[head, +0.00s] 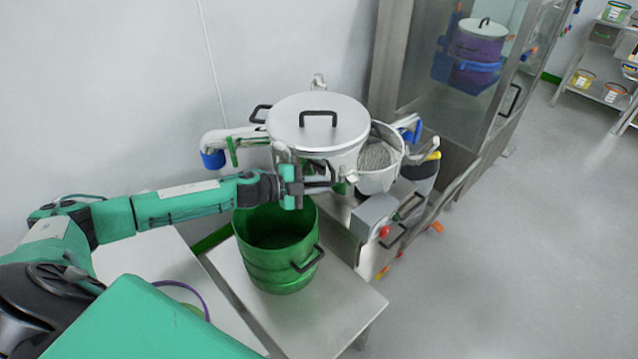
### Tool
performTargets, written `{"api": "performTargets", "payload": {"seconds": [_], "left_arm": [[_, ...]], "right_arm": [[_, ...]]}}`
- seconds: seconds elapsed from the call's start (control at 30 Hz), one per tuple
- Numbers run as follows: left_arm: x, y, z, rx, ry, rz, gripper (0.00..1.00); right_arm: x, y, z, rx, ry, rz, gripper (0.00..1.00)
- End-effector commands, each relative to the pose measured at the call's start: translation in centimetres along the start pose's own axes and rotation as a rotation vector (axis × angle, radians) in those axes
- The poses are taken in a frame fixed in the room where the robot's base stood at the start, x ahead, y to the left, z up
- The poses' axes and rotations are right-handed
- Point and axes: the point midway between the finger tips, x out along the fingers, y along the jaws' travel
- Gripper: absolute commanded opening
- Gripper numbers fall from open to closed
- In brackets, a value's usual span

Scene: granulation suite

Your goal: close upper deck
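A round steel machine (345,163) stands against the wall. A flat steel lid (338,128) with a black handle (318,119) covers its top. A tilted round part (378,158) with a grey mesh-like inside sits at the machine's right side, partly hidden behind the lid. My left gripper (322,185) is at the machine's front, just below the lid's rim, pointing right. Its fingers are small and overlap a clamp-like fitting, so I cannot tell whether they touch or hold it. My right gripper is not in view.
A green bucket (281,278) stands on a steel table (335,308) below my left gripper. A control box (374,222) with a red button is right of it. A glass-fronted cabinet (455,98) stands behind. The floor (515,250) at right is clear.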

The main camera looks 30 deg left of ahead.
Motion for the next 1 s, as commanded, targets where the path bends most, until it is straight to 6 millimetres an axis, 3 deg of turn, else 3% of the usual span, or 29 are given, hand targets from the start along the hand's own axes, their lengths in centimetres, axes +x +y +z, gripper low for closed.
{"api": "performTargets", "payload": {"seconds": [0.37, 0.7, 1.0], "left_arm": [[0.7, 0.0, -0.4, -0.005, -0.010, -0.008, 0.00], [6.2, -0.4, -2.3, -0.037, -0.128, -0.087, 0.00], [9.4, -0.6, -2.9, -0.054, -0.205, -0.131, 0.00]], "right_arm": [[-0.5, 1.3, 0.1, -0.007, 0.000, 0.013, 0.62], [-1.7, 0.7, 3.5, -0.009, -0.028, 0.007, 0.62], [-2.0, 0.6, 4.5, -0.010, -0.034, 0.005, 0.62]]}}
